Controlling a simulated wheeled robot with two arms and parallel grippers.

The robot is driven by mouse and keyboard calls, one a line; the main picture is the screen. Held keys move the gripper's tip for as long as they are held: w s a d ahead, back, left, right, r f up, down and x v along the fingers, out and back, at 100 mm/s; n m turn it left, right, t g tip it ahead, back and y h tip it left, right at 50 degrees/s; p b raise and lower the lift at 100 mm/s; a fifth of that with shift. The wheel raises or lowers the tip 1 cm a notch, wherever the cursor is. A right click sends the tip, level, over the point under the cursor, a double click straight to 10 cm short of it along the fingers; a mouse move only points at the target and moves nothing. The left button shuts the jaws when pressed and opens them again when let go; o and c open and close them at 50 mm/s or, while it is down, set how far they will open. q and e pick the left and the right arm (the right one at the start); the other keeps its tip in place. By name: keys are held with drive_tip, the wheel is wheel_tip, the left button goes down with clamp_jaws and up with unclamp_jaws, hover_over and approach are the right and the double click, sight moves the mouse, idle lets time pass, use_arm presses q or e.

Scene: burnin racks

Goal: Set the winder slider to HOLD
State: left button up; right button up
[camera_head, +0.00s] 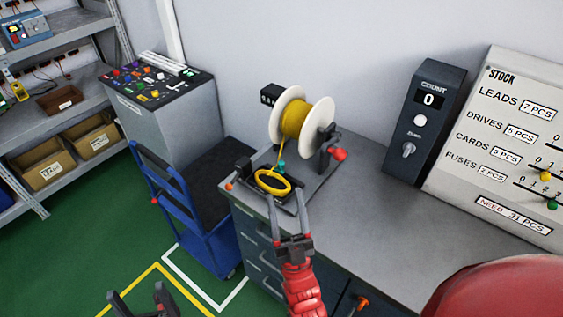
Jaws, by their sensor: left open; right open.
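The winder (318,170) stands on the grey bench, with a white spool (322,115) of yellow wire. A loop of yellow wire (272,182) lies at its front, beside a small teal part (281,167). A red knob (338,154) is on its right side and a small orange knob (229,185) at its left front. I cannot tell which part is the slider, and no HOLD mark is readable. My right gripper (287,197) is open in front of the winder, its fingertips close to the wire loop. My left gripper (137,292) is open, low over the floor.
A black count box (435,115) showing 0 and a stock board (500,130) stand at the right of the bench (400,215). A blue cart (205,225) is left of the bench. Shelves (85,80) with boxes stand further left. The bench's middle is clear.

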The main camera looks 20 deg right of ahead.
drive_tip(key=w+d+m+g+h+p, duration=0.1)
drive_tip(key=w+m+g+h+p, duration=0.2)
drive_tip(key=w+g, duration=0.65)
drive_tip(key=g, duration=0.7)
approach(282, 165)
drive_tip(key=d+v, duration=0.1)
drive_tip(key=v, duration=0.4)
drive_tip(key=p+x, duration=0.1)
drive_tip(key=x, duration=0.3)
drive_tip(key=p+x, duration=0.2)
drive_tip(key=x, duration=0.2)
drive_tip(key=a+p+x, duration=0.1)
drive_tip(key=p+x, duration=0.1)
drive_tip(key=x, duration=0.2)
drive_tip(key=shift+w, duration=0.3)
drive_tip(key=shift+w+d+f, duration=0.1)
drive_tip(key=shift+w+d, duration=0.05)
drive_tip(key=shift+w, duration=0.35)
drive_tip(key=shift+w+f+p, duration=0.15)
drive_tip(key=shift+f+p, duration=0.05)
drive_tip(key=shift+p, duration=0.1)
